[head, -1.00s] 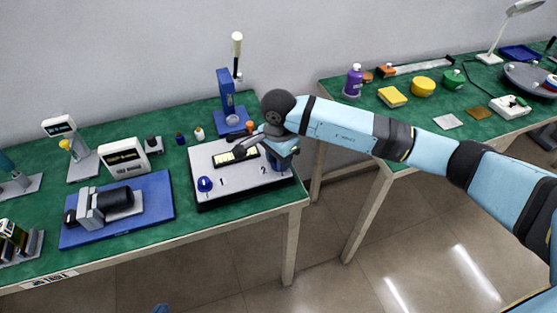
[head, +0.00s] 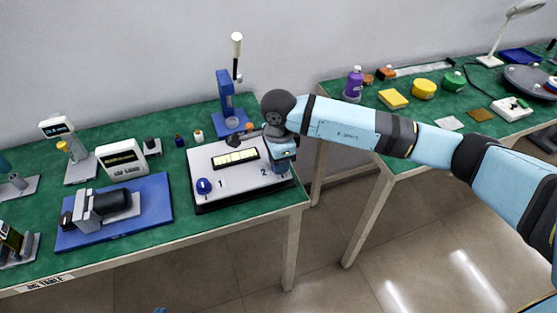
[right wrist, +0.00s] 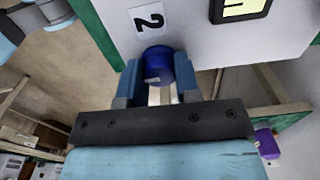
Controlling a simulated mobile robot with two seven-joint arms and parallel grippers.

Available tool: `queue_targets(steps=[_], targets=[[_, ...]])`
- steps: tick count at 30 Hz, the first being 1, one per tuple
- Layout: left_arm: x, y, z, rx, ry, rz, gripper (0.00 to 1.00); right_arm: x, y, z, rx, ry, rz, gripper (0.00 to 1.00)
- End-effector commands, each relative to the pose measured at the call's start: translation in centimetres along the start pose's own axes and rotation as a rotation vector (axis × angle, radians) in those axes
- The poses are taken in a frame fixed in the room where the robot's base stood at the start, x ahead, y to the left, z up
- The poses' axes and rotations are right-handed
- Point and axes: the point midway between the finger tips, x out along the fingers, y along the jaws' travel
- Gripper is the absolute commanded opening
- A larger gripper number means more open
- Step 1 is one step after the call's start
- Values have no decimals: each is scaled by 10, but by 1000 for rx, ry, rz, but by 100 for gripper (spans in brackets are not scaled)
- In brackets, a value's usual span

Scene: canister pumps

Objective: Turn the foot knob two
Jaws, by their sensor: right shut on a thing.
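The white control box (head: 235,188) stands on the green bench with a light display window (head: 236,157) and printed numbers 1 and 2. A blue knob (head: 204,186) sits beside the 1, with nothing touching it. The knob beside the 2 is hidden behind my right gripper (head: 284,166) in the head view. In the right wrist view this blue knob two (right wrist: 157,63) stands between the two fingers of my right gripper (right wrist: 157,74), which is shut on it. A pale mark shows on the knob's side. My left gripper is not in view.
A blue stand with a white-topped lever (head: 226,92) is behind the box. A blue tray (head: 150,222) with a motor-like pump lies to its left. A gap separates this bench from a second green bench (head: 440,110) at the right, which holds several items.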

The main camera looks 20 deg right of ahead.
Motion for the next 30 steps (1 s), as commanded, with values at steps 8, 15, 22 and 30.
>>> queue_targets(steps=[8, 15, 22, 30], targets=[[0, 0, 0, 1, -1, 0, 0, -1, 0, 0, 0, 0, -1, 51], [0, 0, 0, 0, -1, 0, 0, 0, 0, 0, -1, 0, 0, 56], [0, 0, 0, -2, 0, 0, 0, -15, 0, 0, -2, 0, -2, 56], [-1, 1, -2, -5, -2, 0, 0, -75, -1, 0, -2, -1, -6, 56]])
